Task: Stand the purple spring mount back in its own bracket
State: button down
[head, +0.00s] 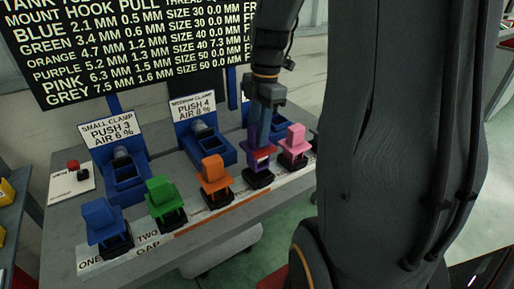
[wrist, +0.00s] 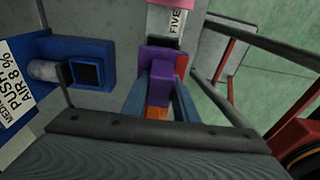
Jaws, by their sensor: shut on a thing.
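The purple spring mount (head: 261,155) is in the row of coloured mounts, between the orange and pink ones. My gripper (head: 259,136) points down from above and is shut on it. In the wrist view the purple mount (wrist: 160,62) shows between and just beyond the two blue-grey fingers (wrist: 163,98). A black bracket (head: 258,180) is directly below the mount in the head view. I cannot tell whether the mount is seated in it or held just above it.
The pink mount (head: 294,141) stands close on the right and the orange mount (head: 214,172) on the left. Green (head: 162,192) and blue (head: 102,218) mounts stand farther left. Blue clamps (head: 124,178) line the back of the bench. A black sign board (head: 130,45) hangs behind.

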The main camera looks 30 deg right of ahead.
jog(key=shift+f+p, duration=0.45)
jog(key=shift+f, duration=2)
jog(key=c, duration=1.4)
grip_release()
jog(key=r+b, duration=0.1)
jog(key=r, duration=0.3)
jog(key=d+r, duration=0.1)
jog(key=r, duration=0.3)
jog(key=r+b, duration=0.1)
jog(key=r, duration=0.3)
jog(key=shift+d+b, duration=0.2)
jog(key=shift+b, duration=0.15)
